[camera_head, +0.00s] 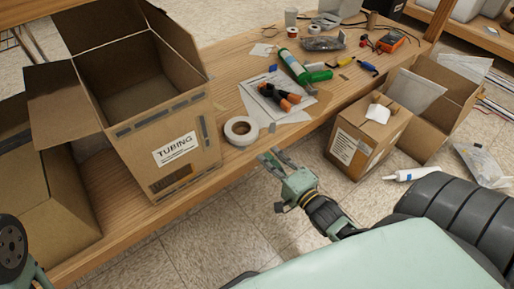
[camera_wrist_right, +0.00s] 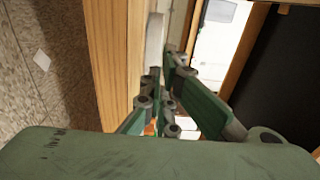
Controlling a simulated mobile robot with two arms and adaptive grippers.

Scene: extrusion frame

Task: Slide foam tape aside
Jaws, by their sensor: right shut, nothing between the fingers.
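A white roll of tape (camera_head: 241,130) lies flat at the front edge of the wooden workbench (camera_head: 240,70), just right of the TUBING box. My right gripper (camera_head: 270,155) is shut and empty, just off the bench's front edge, below and to the right of the roll. A small gap shows between its fingertips and the roll. In the right wrist view the closed fingers (camera_wrist_right: 163,80) point along the wooden edge, toward a pale object that may be the roll. My left gripper is out of view; only part of my left arm shows at the left edge.
The open TUBING box (camera_head: 155,110) stands left of the roll. Orange-handled pliers (camera_head: 281,97) lie on papers behind it, near a green-capped bottle (camera_head: 292,66). An orange meter (camera_head: 390,42) lies farther back. Cardboard boxes (camera_head: 368,135) stand on the floor at right.

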